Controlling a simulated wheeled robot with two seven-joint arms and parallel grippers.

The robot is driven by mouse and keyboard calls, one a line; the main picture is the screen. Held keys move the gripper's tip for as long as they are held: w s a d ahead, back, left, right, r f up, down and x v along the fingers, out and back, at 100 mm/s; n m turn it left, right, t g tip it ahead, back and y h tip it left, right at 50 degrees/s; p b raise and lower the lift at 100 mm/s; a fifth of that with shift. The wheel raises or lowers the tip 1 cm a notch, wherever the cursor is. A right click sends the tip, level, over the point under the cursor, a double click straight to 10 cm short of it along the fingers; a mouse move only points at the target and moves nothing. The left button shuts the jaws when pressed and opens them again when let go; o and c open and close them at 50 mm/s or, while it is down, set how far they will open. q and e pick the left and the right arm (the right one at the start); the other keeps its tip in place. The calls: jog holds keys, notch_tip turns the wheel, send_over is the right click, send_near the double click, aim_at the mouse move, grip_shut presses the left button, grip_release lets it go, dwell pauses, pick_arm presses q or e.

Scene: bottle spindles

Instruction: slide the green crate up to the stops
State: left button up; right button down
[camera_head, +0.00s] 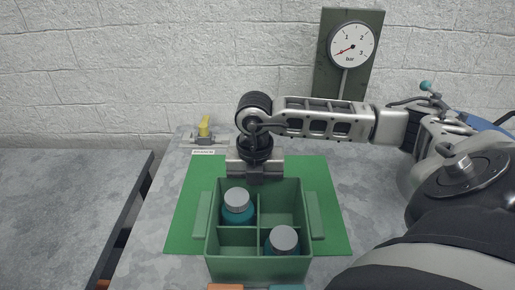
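The green crate (259,269) stands on the green mat (183,232), over its near edge. It has four compartments. A teal bottle with a grey cap (238,214) is in its far-left compartment and another (283,249) in its near-right one. The other two compartments are empty. An orange piece (225,287) and a teal piece (287,287) show at the bottom edge, just in front of the crate; they may be the stops. My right gripper (255,177) points down at the crate's far wall. Its fingers are hidden, and contact is unclear. My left gripper is out of view.
A small device with a yellow handle (204,128) stands at the table's back left, behind a white label (203,152). A pressure gauge (351,46) on a green panel is at the back wall.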

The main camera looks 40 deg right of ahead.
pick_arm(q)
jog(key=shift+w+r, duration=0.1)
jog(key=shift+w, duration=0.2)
pick_arm(e)
jog(key=shift+f, duration=0.1)
jog(key=shift+w+d, duration=0.3)
jog(key=shift+w+d+f+b, duration=0.1)
jog(key=shift+w+d+b, duration=0.6)
jog(key=shift+w+d, duration=0.4)
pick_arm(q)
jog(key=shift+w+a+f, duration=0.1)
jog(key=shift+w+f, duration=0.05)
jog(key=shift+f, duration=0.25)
pick_arm(e)
notch_tip(320, 180, up, 10)
